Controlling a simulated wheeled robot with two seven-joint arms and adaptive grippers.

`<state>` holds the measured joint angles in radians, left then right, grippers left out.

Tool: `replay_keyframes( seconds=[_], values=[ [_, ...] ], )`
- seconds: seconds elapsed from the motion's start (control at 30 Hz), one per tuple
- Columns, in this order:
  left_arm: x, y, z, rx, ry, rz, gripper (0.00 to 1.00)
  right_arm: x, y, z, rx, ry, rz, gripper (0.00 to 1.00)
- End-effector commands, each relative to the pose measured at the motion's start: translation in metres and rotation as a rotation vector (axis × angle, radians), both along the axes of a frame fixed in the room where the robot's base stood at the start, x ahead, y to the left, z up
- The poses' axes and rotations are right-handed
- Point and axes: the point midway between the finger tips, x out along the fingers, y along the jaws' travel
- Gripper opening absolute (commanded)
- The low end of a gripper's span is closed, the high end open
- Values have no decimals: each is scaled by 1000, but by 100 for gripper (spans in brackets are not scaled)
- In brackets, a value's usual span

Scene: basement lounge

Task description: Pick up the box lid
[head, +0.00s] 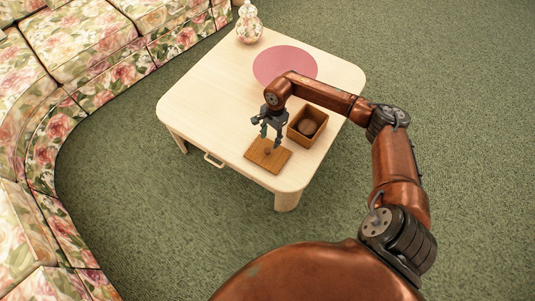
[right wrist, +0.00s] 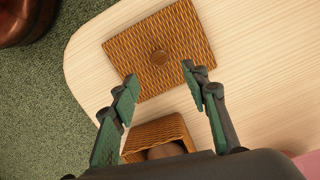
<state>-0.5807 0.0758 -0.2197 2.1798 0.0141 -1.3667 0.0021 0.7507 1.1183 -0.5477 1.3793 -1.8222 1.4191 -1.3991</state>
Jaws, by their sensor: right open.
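The box lid (head: 267,154) is a flat, square, brown woven panel with a small round knob at its middle. It lies on the pale wooden table near the front corner. In the right wrist view the lid (right wrist: 178,35) lies beyond the fingertips, with its knob between their lines. My right gripper (head: 266,130) is open and empty, above the table by the lid's far edge; its two green-padded fingers (right wrist: 165,85) are spread apart in the right wrist view. The open woven box (head: 293,130) stands beside the lid with a round brown thing inside. My left gripper is not in view.
The table (head: 205,100) also holds a flat pink round mat (head: 284,65) and a patterned jar (head: 249,22) at the far corner. A floral sofa (head: 70,55) curves along the left. Green carpet surrounds the table. The table's left part is clear.

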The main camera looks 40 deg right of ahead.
Motion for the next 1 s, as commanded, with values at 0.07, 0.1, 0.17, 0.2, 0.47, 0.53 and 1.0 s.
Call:
replay_keyframes(
  seconds=[0.07, 0.1, 0.17, 0.2, 0.47, 0.53, 1.0],
  values=[
    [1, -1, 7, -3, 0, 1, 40, -2, 0, -12, -5, 8, 3, 42],
    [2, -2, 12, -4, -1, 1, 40, -2, 1, -16, -4, 9, 2, 42],
    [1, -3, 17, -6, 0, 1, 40, -2, 1, -20, -3, 7, 2, 42],
    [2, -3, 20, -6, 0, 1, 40, -1, 2, -21, -2, 6, 2, 42],
    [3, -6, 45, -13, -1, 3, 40, -1, 6, -39, 0, 7, 2, 42],
    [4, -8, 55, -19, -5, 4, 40, -2, 9, -49, 2, 8, 1, 42],
    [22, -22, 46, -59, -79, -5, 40, -1, 12, -73, 1, 3, 0, 42]
  ],
)
